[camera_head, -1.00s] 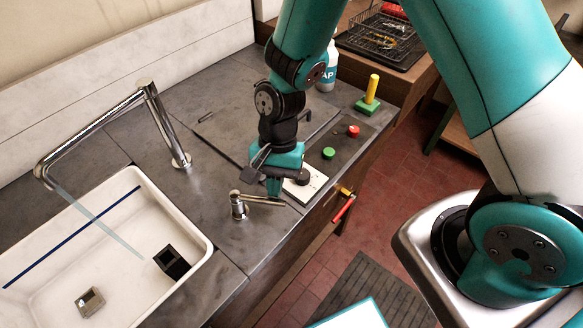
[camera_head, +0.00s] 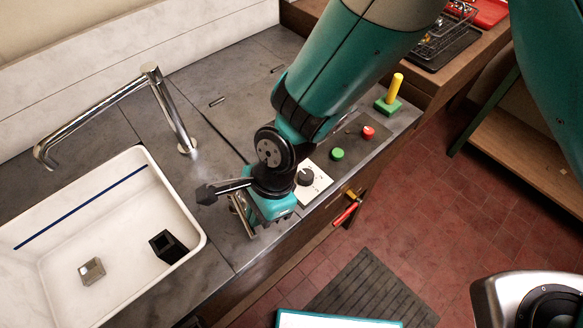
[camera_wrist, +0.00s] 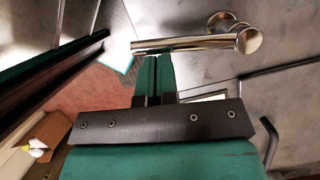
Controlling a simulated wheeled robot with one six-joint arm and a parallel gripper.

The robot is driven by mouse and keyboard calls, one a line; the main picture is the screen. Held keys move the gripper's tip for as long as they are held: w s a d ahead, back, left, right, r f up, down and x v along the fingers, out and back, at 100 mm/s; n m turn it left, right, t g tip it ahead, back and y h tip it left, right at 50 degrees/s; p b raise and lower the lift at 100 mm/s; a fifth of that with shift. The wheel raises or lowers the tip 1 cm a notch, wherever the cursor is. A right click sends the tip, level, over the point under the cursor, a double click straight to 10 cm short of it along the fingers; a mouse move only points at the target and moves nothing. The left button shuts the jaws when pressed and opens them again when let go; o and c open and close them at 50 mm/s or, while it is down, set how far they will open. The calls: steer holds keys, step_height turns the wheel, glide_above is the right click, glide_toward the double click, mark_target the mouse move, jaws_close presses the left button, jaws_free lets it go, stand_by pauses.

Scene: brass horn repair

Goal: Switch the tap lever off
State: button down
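The chrome tap lever (camera_wrist: 190,44) crosses the upper middle of the wrist view, with its round pivot cap (camera_wrist: 249,40) at the right. My gripper (camera_wrist: 154,60) has its two teal fingers close together, with nothing between them. Their tips are right at the lever's bar; I cannot tell if they touch. In the head view my gripper (camera_head: 268,208) is low at the counter's front and hides most of the lever, with a chrome sliver (camera_head: 238,212) showing at its left. The tall chrome spout (camera_head: 105,103) stands behind the sink, and no water runs from it.
The white sink (camera_head: 200,232) at left holds a black hollow block (camera_head: 169,246) and a small metal block (camera_head: 92,271).

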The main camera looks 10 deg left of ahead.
steer(key=shift+s, duration=0.1)
stand_by(0.6)
steer(key=shift+w+d, duration=0.3)
steer(key=shift+d, duration=0.15)
steer(key=w+d+f+b+v, duration=0.1)
steer(key=d+v, duration=0.1)
steer(key=v, duration=0.9)
steer(key=shift+r, duration=0.15)
steer(key=shift+w+d, duration=0.1)
steer(key=shift+w, duration=0.05)
